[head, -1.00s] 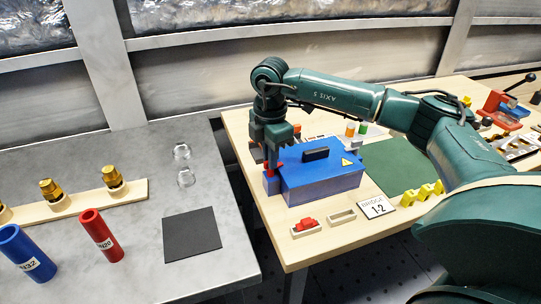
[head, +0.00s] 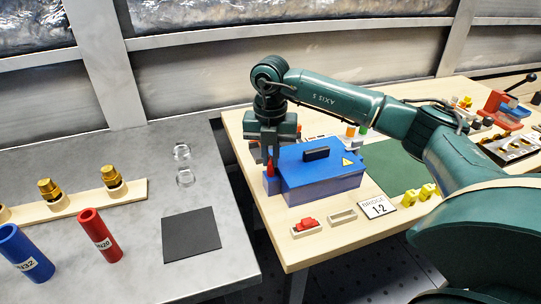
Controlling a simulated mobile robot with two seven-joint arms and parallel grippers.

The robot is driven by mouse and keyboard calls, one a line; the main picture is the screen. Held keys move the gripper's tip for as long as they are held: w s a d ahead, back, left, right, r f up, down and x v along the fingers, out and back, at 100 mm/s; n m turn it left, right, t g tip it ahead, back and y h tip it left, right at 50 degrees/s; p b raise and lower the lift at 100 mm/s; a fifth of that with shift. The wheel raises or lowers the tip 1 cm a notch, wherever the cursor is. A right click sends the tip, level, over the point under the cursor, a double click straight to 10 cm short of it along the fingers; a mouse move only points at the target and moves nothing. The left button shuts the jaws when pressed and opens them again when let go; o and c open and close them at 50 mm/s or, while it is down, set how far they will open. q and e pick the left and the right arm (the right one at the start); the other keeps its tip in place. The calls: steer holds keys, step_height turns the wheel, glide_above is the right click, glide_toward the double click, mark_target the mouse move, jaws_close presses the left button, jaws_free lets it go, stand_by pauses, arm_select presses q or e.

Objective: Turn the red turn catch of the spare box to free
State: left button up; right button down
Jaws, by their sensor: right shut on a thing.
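The spare box is blue (head: 318,178), with a black handle on its lid and a yellow warning triangle. It stands on the wooden table. The red turn catch (head: 270,170) is at the box's left end, upright and partly hidden by the fingers. My right gripper (head: 270,158) points down at this end and is shut on the red catch. The catch's exact angle is too small to tell. My left gripper is not in view.
A green mat (head: 395,165) is right of the box. A grey table (head: 140,200) with tubes stands left, across a gap.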

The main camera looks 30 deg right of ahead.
mark_target(271, 160)
steer(key=n, duration=0.4)
steer(key=shift+n, duration=0.4)
stand_by(0.4)
steer(key=c, duration=1.5)
jaws_free()
step_height(271, 160, up, 13)
steer(key=shift+r, duration=0.15)
